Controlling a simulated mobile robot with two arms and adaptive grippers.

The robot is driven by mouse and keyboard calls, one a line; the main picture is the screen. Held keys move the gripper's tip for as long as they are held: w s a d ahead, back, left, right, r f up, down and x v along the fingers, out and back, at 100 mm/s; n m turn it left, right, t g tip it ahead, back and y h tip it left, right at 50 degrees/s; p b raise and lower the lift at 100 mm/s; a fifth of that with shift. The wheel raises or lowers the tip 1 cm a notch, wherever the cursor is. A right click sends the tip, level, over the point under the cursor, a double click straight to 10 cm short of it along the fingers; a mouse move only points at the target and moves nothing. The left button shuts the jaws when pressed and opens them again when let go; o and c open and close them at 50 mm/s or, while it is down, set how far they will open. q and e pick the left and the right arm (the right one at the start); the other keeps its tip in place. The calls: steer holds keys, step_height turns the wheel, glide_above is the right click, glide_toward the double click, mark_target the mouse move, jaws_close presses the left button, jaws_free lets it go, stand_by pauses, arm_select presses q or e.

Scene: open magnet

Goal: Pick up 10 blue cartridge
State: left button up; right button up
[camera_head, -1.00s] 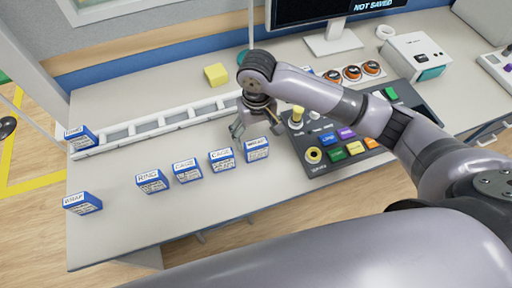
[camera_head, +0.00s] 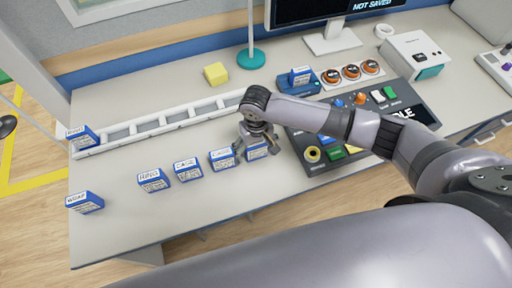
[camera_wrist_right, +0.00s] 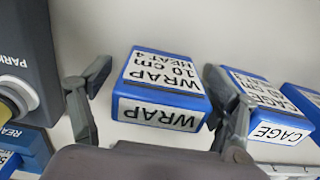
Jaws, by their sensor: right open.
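My right gripper (camera_head: 257,153) is open just above a blue cartridge (camera_head: 257,150) at the right end of the front row. In the right wrist view this blue cartridge (camera_wrist_right: 162,85) reads "WRAP 10 cm" and lies between the spread fingers, with a gap on its left. The right finger is close to its right edge. Other blue cartridges stand to the left: one marked CAGE (camera_head: 221,159), another (camera_head: 186,170), one marked RING (camera_head: 153,181), and one marked WRAP (camera_head: 85,203). My left gripper is not in view.
A white rail (camera_head: 165,125) runs behind the row, with a blue cartridge (camera_head: 82,138) at its left end. A dark control panel (camera_head: 330,140) with coloured buttons is right of the gripper. A yellow block (camera_head: 216,73) sits behind.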

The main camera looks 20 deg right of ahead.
steer(key=shift+c, duration=0.3)
steer(key=c, duration=1.2)
steer(key=shift+r, duration=0.15)
